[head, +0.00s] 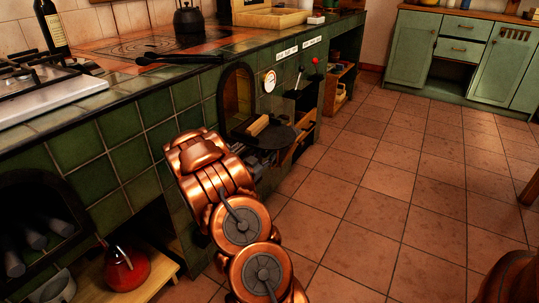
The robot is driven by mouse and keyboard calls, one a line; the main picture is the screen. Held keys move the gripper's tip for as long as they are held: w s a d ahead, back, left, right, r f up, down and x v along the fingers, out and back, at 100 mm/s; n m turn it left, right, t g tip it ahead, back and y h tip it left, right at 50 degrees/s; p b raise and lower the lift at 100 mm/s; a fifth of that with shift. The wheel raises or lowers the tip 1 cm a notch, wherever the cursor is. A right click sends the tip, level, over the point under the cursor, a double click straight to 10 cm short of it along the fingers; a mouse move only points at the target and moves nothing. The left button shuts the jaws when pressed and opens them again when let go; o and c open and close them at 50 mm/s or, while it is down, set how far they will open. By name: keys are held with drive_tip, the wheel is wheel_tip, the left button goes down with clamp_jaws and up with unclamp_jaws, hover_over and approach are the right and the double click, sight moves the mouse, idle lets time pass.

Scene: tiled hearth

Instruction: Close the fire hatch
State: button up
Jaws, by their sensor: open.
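The fire hatch (280,139) appears as a dark plate with a rounded end, lying folded out and roughly level from the green tiled hearth front. Its arched opening (237,92) stands uncovered, with a brownish inside. A pale wooden block or bar (257,125) shows at the inner side of the plate; I cannot tell whether it is fixed to it. My gripper (270,160), at the end of my copper arm, is open and just below the plate. The arm hides part of it, and I cannot tell whether it touches the plate.
A round gauge (270,81) and a red-knobbed lever (315,61) are on the hearth front right of the opening. A dark kettle (188,18) stands on the top. A red kettle (127,268) sits on a low wooden shelf at lower left. The tiled floor (400,190) to the right is clear.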

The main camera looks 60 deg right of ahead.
sight(270, 152)
drive_tip(key=shift+w+d+b, duration=0.1)
drive_tip(key=shift+d+b, duration=0.35)
drive_tip(key=shift+d, duration=1.25)
clamp_jaws()
drive_tip(key=shift+a, duration=0.1)
